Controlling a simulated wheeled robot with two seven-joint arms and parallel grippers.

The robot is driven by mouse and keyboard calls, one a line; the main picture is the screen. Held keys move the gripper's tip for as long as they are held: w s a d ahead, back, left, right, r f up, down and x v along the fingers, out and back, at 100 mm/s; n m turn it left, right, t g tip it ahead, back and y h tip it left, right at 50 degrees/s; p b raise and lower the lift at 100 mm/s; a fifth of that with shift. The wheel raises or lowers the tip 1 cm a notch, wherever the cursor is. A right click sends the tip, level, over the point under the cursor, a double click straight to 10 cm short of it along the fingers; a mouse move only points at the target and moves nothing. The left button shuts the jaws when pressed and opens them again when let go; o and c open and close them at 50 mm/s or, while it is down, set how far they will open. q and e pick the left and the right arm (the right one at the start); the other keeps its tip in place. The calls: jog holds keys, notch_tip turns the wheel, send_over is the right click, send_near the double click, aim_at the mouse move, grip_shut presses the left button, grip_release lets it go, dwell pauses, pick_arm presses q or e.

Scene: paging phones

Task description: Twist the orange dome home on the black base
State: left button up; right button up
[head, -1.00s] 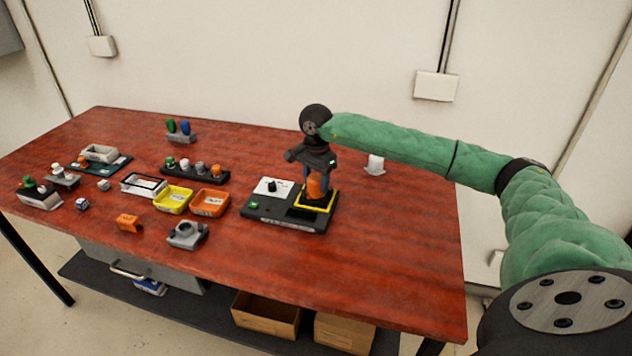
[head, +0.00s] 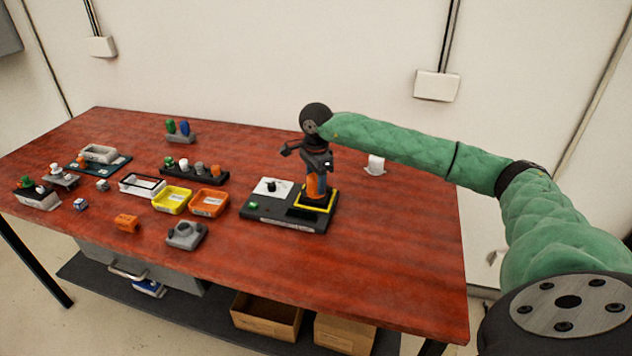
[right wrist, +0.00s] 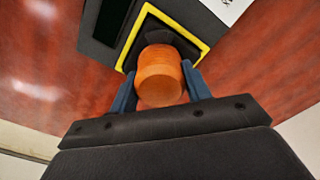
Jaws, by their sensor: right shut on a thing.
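The orange dome (head: 313,186) stands upright over the black base, inside the yellow square frame (head: 331,203) of the black unit. In the right wrist view the orange dome (right wrist: 160,75) sits between the two blue fingers of my right gripper (right wrist: 160,88), which is shut on it from above. The black base (right wrist: 170,38) shows just beyond the dome, within the yellow frame (right wrist: 205,48). Whether the dome is fully seated on the base cannot be told. In the head view my right gripper (head: 316,186) partly hides the dome. My left gripper is not in view.
The unit (head: 285,222) has a green button and a white panel with a dark knob. Yellow (head: 172,201) and orange (head: 209,203) trays lie left of it, with a grey fixture (head: 186,235) in front. The table's right side is mostly clear.

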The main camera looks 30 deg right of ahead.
jog(key=shift+m, duration=0.4)
jog(key=shift+m, duration=1.2)
jog(key=o, duration=1.2)
jog(key=shift+r+p, duration=0.75)
jog(key=shift+r, duration=2.25)
